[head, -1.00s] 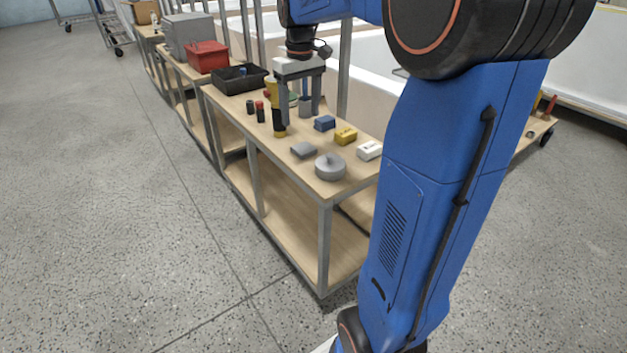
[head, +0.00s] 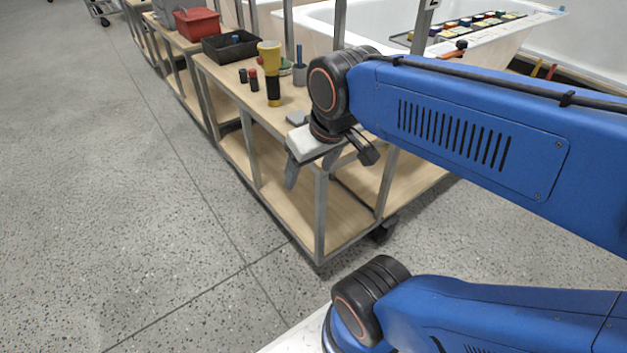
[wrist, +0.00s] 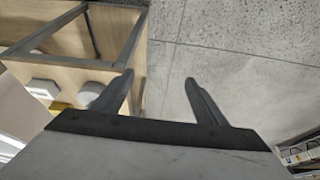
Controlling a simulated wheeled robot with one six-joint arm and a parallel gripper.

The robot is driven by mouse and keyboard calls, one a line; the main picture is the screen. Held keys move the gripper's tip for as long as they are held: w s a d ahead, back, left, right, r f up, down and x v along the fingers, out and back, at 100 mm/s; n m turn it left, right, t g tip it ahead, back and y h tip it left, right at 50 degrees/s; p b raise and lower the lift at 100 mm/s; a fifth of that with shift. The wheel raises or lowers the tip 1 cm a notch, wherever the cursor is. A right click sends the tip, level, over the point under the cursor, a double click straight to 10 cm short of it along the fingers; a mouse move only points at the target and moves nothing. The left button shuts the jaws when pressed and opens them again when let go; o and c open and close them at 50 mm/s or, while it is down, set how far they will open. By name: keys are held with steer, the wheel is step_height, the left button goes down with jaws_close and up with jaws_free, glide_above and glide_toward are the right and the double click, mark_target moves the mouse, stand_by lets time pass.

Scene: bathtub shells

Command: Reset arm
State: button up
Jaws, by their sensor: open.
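My gripper (head: 310,172) is at the near end of the wooden-topped cart (head: 232,84) in the head view, pointing down. In the wrist view my gripper (wrist: 160,84) has its two fingers wide apart with only grey floor between them. It is open and empty. My blue arm reaches in from the right and hides part of the cart top.
On the cart stand a yellow and black flashlight (head: 271,75), small dark cylinders (head: 248,76), a grey cylinder with a blue handle (head: 299,67) and a black bin (head: 231,46). A red bin (head: 197,24) is further back. A white bathtub (head: 375,28) lies behind. Left floor is clear.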

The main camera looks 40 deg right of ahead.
steer(key=shift+s+a+f, duration=0.25)
steer(key=shift+s+f, duration=0.6)
steer(key=shift+s, duration=0.1)
stand_by(0.7)
